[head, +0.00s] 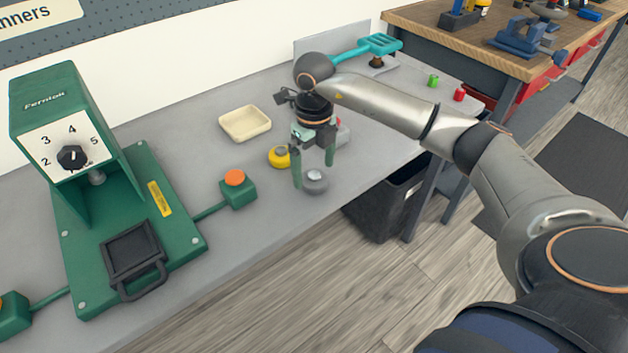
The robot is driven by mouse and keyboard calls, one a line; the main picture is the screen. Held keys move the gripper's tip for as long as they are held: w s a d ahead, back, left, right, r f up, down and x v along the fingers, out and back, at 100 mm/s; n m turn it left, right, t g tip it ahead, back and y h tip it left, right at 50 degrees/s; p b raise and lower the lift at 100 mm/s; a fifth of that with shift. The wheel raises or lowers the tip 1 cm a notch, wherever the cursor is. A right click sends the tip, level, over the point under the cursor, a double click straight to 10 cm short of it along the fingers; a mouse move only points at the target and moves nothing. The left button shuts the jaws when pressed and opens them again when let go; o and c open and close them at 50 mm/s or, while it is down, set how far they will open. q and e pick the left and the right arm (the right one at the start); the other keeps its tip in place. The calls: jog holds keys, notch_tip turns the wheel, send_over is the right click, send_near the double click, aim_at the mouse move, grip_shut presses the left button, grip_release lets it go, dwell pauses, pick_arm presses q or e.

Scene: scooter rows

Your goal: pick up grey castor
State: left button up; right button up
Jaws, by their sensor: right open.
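The grey castor (315,183) is a round grey piece lying on the grey bench top near its front edge. My right gripper (313,174) points down over it with its two green fingers apart, one at the castor's left side and one behind it to the right. I cannot tell whether the fingers touch the castor. Nothing shows held between them. My left gripper is not in view.
A yellow castor (279,157) lies close behind and left of the gripper. A cream tray (245,123) stands further back. A green machine (110,200) with an orange button (235,178) fills the left.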

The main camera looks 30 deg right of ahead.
notch_tip(320, 180, down, 2)
jog(key=shift+f, duration=0.1)
jog(key=c, duration=1.4)
